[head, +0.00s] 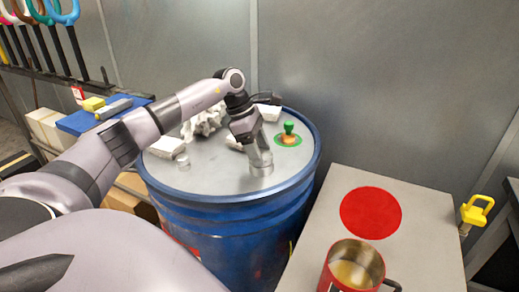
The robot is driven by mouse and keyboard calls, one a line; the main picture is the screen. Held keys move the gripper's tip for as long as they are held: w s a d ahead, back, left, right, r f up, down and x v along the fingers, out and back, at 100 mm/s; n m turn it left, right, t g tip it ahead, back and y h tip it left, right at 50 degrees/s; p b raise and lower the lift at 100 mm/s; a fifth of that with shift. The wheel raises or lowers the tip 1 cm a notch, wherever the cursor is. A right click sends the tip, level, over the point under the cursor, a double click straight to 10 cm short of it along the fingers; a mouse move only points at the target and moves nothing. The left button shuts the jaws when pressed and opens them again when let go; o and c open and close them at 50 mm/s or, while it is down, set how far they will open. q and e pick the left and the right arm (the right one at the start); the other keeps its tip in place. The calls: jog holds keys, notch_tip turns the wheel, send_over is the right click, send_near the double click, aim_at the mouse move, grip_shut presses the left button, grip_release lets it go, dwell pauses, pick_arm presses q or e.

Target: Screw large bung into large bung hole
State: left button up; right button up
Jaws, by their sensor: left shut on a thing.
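A blue drum with a grey lid (220,178) stands in the middle of the view. My left gripper (260,160) reaches over the lid from the left and points down near the lid's front right. It is shut on the large bung (261,170), a short silvery round piece at its fingertips, low at the lid. The large bung hole cannot be made out; the gripper and bung may cover it. I cannot tell whether the bung is seated or threaded. My right gripper is out of view.
On the lid are a green-handled item (289,128) on a green disc, crumpled white cloth (205,118), white blocks (165,147) and a small silvery cylinder (183,160). At right, a grey bench (425,235) bears a red disc (370,213) and a red mug (340,275).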

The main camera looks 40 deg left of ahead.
pick_arm(q)
jog(key=m, duration=0.2)
jog(key=m+g, duration=0.1)
jog(key=m, duration=0.1)
jog(key=shift+a+f+g+h, duration=0.1)
jog(key=shift+a+g+h, duration=0.05)
jog(key=shift+g+h, duration=0.15)
jog(key=o, duration=0.9)
jog(key=shift+c, duration=0.2)
jog(key=n+t, duration=0.1)
jog(key=n, duration=0.2)
jog(key=shift+s+n, duration=0.1)
jog(key=shift+n, duration=0.2)
jog(key=shift+d+n+t+y, duration=0.2)
jog(key=shift+n+t+y, duration=0.5)
jog(key=shift+n, duration=1)
jog(key=shift+d+n+t+y, duration=0.1)
jog(key=shift+n+t+y, duration=0.35)
jog(key=shift+n, duration=1.25)
jog(key=shift+d+n+t+y, duration=0.1)
jog(key=shift+n+t+y, duration=0.3)
jog(key=shift+n, duration=1.3)
